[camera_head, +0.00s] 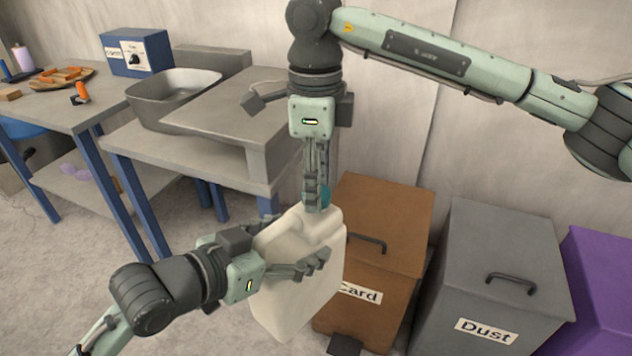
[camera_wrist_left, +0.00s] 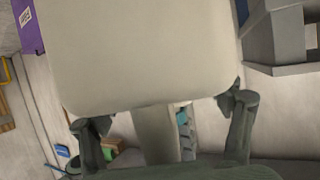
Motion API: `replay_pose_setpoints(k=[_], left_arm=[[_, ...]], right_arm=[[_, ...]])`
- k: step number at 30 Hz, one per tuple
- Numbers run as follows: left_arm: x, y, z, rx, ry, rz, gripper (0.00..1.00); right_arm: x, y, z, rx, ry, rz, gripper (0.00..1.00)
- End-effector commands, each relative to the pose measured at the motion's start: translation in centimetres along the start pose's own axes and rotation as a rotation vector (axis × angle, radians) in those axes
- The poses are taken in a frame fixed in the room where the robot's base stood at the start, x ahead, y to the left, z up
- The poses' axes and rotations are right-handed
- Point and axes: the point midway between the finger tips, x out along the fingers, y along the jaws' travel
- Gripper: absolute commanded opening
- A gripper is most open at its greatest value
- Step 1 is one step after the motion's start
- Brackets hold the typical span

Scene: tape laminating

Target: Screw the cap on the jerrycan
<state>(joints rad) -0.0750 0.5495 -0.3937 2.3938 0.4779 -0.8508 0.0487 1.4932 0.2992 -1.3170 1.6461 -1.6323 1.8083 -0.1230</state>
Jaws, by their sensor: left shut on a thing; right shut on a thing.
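The jerrycan (camera_head: 300,285) is an off-white container held in the air, tilted a little. My left gripper (camera_head: 292,262) is shut on its body from the left. In the left wrist view the jerrycan (camera_wrist_left: 150,50) fills the upper middle, with the two fingers of my left gripper (camera_wrist_left: 165,120) at its sides. The cap (camera_head: 325,194) is a small teal piece at the jerrycan's top. My right gripper (camera_head: 316,192) points straight down and is shut on the cap, partly covering it. I cannot tell whether the cap sits on the threads.
A brown Card bin (camera_head: 385,220), a grey Dust bin (camera_head: 505,250) and a purple bin (camera_head: 605,275) stand behind and to the right. A workbench (camera_head: 190,155) with a grey basin (camera_head: 175,95) stands at the back left. A blue box (camera_head: 137,52) sits on the left table.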

Motion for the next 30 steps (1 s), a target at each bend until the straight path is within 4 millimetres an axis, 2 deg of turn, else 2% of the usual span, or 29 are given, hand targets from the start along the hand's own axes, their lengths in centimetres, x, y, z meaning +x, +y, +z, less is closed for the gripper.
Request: replay_pose_setpoints(k=[3,21,24,28,29,30], left_arm=[[-0.07,0.07,-0.29,0.002,0.007,0.001,0.00],[-0.07,0.11,-0.26,0.002,0.006,0.002,0.00],[-0.07,0.11,-0.26,0.002,0.006,0.002,0.00],[-0.07,0.11,-0.25,0.002,0.006,0.002,0.00],[-0.07,0.11,-0.25,0.002,0.006,0.002,0.00],[-0.07,0.11,-0.25,0.002,0.006,0.002,0.00]], right_arm=[[-0.07,-0.08,0.01,0.301,-0.002,-0.001,0.27],[0.01,-0.18,-0.13,1.824,-0.007,0.000,0.27],[0.02,-0.18,-0.15,1.986,-0.007,0.000,0.27],[0.02,-0.19,-0.16,1.971,-0.007,0.000,0.27],[0.01,-0.20,-0.16,1.971,-0.007,0.000,0.39],[0.01,-0.20,-0.16,1.970,-0.007,0.000,0.44]])
